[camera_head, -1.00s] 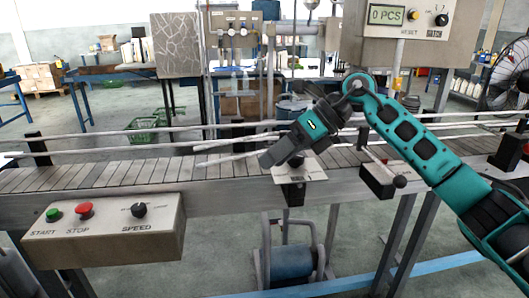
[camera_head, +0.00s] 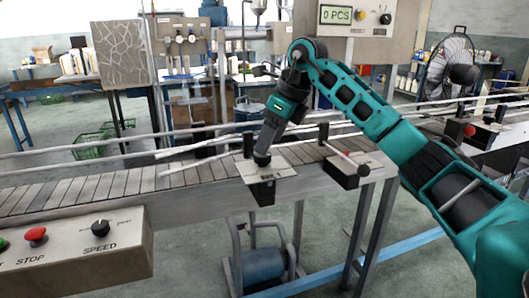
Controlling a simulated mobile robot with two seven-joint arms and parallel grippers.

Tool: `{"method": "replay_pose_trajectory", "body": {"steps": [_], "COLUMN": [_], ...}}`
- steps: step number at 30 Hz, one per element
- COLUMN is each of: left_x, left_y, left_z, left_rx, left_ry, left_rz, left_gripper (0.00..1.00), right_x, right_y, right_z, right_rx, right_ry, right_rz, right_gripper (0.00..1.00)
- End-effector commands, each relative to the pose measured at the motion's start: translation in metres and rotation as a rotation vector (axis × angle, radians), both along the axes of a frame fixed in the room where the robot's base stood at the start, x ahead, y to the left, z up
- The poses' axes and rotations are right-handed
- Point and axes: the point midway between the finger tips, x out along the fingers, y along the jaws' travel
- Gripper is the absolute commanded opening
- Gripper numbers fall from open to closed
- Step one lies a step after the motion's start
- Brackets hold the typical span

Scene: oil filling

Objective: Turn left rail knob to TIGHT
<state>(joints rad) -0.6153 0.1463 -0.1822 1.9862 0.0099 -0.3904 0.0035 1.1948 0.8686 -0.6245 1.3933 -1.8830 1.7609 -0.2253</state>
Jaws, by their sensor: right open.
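My right gripper (camera_head: 262,158) points down, close over a light metal plate (camera_head: 284,171) on the near edge of the conveyor. The plate has small dark markings and a black block below its front edge. The left rail knob cannot be made out; the gripper hides the middle of the plate, where a knob could sit. My right gripper is open, though its fingers are hard to see from here. Whether it touches anything cannot be told. My left gripper is not in view.
White guide rails (camera_head: 90,147) run along the slatted conveyor (camera_head: 100,187). Right of the plate is a box (camera_head: 348,172) with a red-tipped lever. A control box (camera_head: 75,255) with a red stop button and black speed knob is at lower left. A counter box (camera_head: 355,18) reads 0 PCS.

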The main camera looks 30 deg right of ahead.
Motion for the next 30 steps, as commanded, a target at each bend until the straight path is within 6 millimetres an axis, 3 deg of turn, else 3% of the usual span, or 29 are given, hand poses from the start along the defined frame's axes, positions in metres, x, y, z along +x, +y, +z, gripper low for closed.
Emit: {"method": "replay_pose_trajectory", "body": {"steps": [7,19,30], "left_x": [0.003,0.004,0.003], "left_y": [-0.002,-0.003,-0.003], "left_z": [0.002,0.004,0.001], "left_rx": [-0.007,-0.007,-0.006], "left_ry": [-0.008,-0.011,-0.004], "left_rz": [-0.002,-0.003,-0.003], "left_gripper": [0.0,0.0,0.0], "right_x": [0.011,0.013,0.013], "right_y": [0.007,0.008,0.008], "right_z": [-0.031,-0.036,-0.035], "right_rx": [0.001,0.002,0.002], "right_ry": [0.0,-0.001,-0.001], "right_rz": [0.0,0.0,0.0], "right_gripper": [0.68,0.67,0.32]}}
